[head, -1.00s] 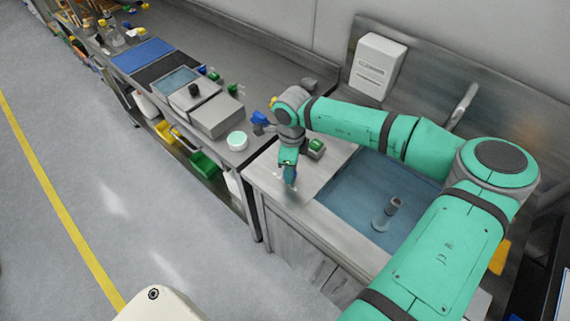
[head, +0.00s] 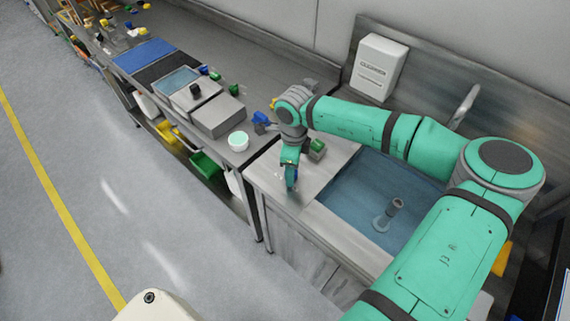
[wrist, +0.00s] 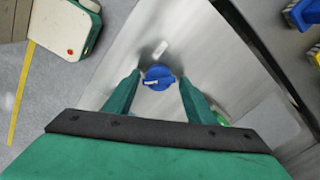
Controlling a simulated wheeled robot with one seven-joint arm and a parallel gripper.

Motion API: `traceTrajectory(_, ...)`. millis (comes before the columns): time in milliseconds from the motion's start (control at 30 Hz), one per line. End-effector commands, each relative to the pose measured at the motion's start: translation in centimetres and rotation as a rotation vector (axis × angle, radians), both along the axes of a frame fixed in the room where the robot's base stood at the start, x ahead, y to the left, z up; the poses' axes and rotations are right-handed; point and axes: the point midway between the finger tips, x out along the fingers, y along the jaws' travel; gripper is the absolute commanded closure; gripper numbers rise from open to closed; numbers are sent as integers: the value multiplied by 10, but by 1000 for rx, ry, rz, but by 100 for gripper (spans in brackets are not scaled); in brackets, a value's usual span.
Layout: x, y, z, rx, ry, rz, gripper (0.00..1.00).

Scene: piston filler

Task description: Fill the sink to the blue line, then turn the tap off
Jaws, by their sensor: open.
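A round blue knob (wrist: 158,77) with a white mark sits on the steel counter beside the sink. In the wrist view it lies between the tips of my gripper (wrist: 161,80), whose two green fingers are apart; I cannot tell whether they touch it. In the head view my gripper (head: 291,180) points down at the counter left of the sink and largely hides the knob. The sink (head: 345,190) looks blue inside, and a grey standpipe (head: 388,214) rises in it. The spout (head: 465,104) is behind my arm. I cannot make out a blue line or the water level.
A green block-like item (head: 317,148) stands on the counter close to my gripper. A white dispenser (head: 377,68) is on the back wall.

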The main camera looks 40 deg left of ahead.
Motion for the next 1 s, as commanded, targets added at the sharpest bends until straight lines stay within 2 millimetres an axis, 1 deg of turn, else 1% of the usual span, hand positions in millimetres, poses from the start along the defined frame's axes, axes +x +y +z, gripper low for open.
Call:
traceTrajectory(167, 0, 2, 25, 2, -4, 5, 50)
traceTrajectory(400, 3, 0, 70, 3, -4, -1, 50)
traceTrajectory(600, 4, -1, 96, 2, -5, -4, 50)
traceTrajectory(767, 3, 0, 104, 3, -3, -1, 50)
traceTrajectory(1000, 3, 1, 105, 2, -2, 2, 50)
